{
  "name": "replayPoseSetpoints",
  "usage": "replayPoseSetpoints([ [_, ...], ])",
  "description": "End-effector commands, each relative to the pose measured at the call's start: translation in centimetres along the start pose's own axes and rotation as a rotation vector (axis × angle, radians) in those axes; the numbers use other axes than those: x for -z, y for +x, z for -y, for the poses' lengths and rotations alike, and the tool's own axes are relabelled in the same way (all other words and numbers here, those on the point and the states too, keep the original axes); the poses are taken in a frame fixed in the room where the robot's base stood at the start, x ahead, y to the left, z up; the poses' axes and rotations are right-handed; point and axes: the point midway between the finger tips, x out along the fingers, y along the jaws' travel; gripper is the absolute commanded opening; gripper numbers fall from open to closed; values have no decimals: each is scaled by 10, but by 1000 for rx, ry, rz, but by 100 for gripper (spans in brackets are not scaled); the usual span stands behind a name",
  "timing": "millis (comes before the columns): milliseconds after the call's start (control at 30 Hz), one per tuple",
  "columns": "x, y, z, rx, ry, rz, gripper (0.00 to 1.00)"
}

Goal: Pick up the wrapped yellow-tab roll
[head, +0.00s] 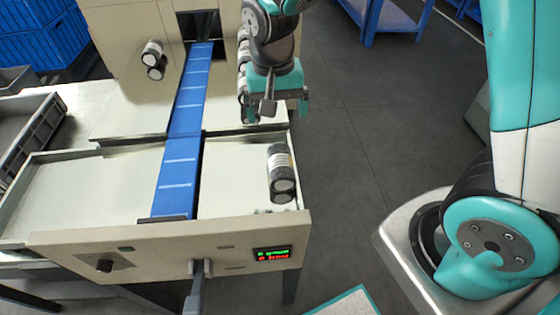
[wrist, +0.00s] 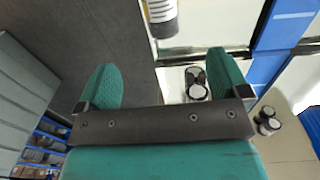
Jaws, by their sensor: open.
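A dark roll with a pale label (head: 279,160) lies at the right side of the machine's front deck. Its white end faces the front, with another white round end just below it. A labelled roll also shows at the top of the wrist view (wrist: 162,12), beyond the fingertips. I cannot make out a yellow tab on any roll. My gripper (head: 285,106) is open and empty, behind the front roll at the deck's right edge. Its two fingers stand wide apart in the wrist view (wrist: 163,66). More rolls stand beside my arm (head: 242,78), partly hidden by it.
A blue conveyor belt (head: 183,125) runs down the middle of the machine. Two rolls (head: 153,60) lie at its back left. A grey crate (head: 33,140) and blue crates (head: 40,45) are at left. A control panel (head: 272,254) is in front.

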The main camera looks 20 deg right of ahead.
Motion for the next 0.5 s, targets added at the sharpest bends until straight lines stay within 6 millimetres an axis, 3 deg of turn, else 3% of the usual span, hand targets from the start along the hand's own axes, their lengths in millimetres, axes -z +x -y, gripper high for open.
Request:
replayPoseSetpoints([
  [500,1,105,0,-6,6,3,93],
])
